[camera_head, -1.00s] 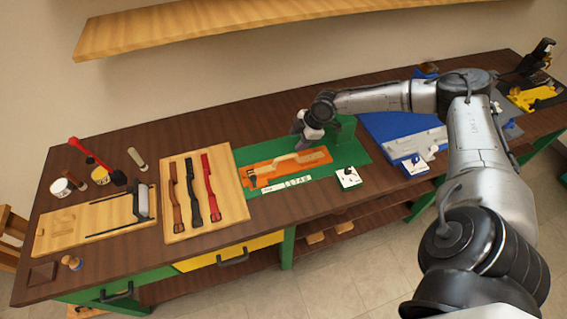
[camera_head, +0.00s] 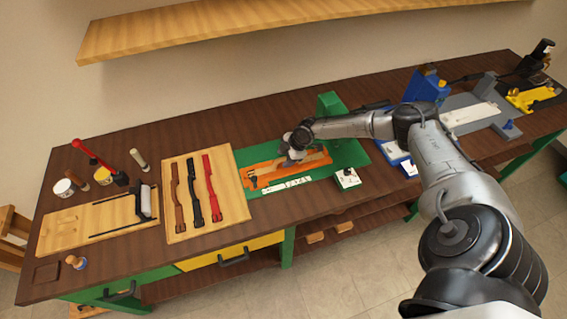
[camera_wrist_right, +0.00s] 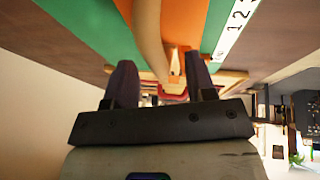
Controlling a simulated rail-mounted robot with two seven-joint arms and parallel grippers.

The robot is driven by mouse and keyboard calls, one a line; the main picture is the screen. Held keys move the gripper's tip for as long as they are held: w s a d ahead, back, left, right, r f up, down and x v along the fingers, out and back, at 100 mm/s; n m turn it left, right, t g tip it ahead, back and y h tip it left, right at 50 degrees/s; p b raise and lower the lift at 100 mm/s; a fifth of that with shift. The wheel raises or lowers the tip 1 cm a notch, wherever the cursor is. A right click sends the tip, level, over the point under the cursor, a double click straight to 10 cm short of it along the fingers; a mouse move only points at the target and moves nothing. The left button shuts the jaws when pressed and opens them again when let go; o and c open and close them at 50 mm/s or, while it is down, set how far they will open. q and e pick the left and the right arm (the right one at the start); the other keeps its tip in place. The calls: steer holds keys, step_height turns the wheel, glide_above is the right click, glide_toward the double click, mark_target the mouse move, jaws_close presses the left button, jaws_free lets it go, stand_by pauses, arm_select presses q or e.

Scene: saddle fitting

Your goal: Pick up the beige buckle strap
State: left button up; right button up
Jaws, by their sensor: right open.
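The beige buckle strap (camera_head: 312,158) lies on the orange fixture (camera_head: 262,185) on the green mat. My right gripper (camera_head: 293,156) is over its middle in the head view and hides part of it. In the right wrist view, the beige strap (camera_wrist_right: 150,38) runs toward the gap between the two dark fingers of the right gripper (camera_wrist_right: 161,82). The fingers are apart, and I see no hold on the strap. Whether they touch it I cannot tell. My left gripper is out of view.
A wooden board (camera_head: 230,226) with brown, black and red straps lies left of the mat. A green block (camera_head: 328,103) stands behind the fixture. Blue and grey fixtures are further right.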

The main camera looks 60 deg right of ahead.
steer(key=shift+x, duration=1.05)
jaws_close()
